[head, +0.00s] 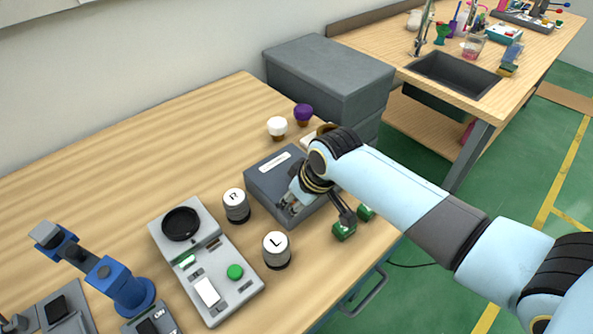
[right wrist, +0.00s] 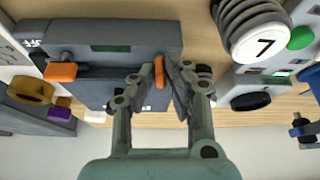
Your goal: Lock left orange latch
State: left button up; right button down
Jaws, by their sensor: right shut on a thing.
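A dark grey box (head: 262,178) with a white label stands on the wooden table. In the right wrist view the box (right wrist: 100,28) shows two orange latches. One orange latch (right wrist: 159,70) is between the fingertips of my right gripper (right wrist: 162,82), which is shut on it. The other orange latch (right wrist: 61,72) sticks out at picture left, clear of the fingers. In the head view my right gripper (head: 291,205) reaches down to the near side of the box, and its fingers and wrist hide the latches there. My left gripper is not in view.
Caps marked R (head: 235,202) and L (head: 276,247) stand close to the box. A grey device with a green button (head: 235,271) and a blue stand (head: 120,285) are further left. White (head: 277,127) and purple (head: 303,113) knobs stand behind.

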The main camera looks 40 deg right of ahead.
jog(key=shift+r+m, duration=0.1)
jog(key=shift+m, duration=0.5)
jog(key=shift+h, duration=0.3)
jog(key=c, duration=1.7)
grip_release()
jog(key=v, duration=1.2)
